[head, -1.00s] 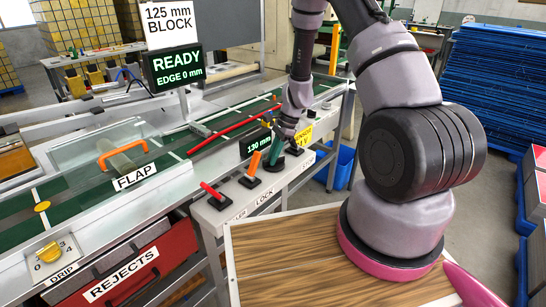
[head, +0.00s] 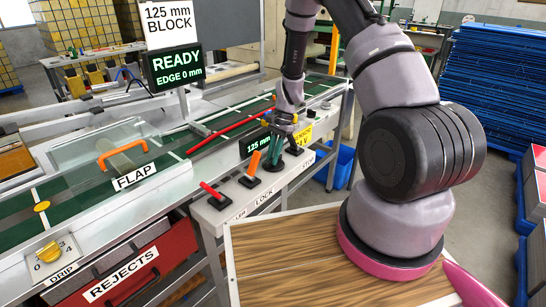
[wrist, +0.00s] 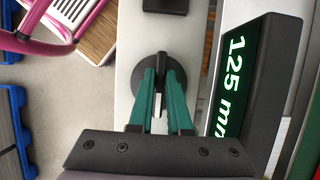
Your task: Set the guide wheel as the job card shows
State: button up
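The job card (head: 168,25) reads "125 mm BLOCK". The guide readout (head: 256,145) shows 125 mm in green, and the wrist view shows the same readout (wrist: 230,88) close up, its end cut off. The guide wheel (wrist: 143,88) is a dark round part on the pale rail, partly hidden by my green fingers. My gripper (wrist: 161,72) is down at the wheel, its two fingers close together on either side of the wheel's upright middle part. In the head view my gripper (head: 276,150) covers most of the wheel.
An orange lever (head: 254,164) labelled LOCK and a red lever (head: 212,191) stand on the same rail. A screen (head: 174,68) reads "READY EDGE 0 mm". A red rod (head: 230,132) lies over the green belt. The flap's orange handle (head: 122,153) is to the left.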

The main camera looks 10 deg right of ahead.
jog(key=o, duration=0.4)
jog(key=shift+r, duration=0.1)
jog(key=v, duration=1)
jog(key=shift+r, duration=0.3)
jog(key=shift+d+r, duration=0.1)
jog(key=s+r+n+t, duration=0.2)
jog(key=s+r, duration=0.1)
jog(key=r, duration=0.8)
jog(key=s+r+n+t, duration=0.1)
jog(key=s+r+t, duration=0.15)
jog(key=r, duration=0.75)
jog(key=s+d+r+n+t, duration=0.1)
jog(key=s+r, duration=0.3)
jog(key=s, duration=0.2)
jog(key=s+r+n+t+h, duration=0.1)
jog(key=s+r+t, duration=0.1)
jog(key=s+r, duration=0.2)
jog(key=s+d+r+n+t, duration=0.1)
jog(key=s+r, duration=0.3)
jog(key=s, duration=0.5)
jog(key=shift+d+r+n+t+h, duration=0.3)
jog(key=shift+d+t+h, duration=0.1)
jog(key=shift+t, duration=0.35)
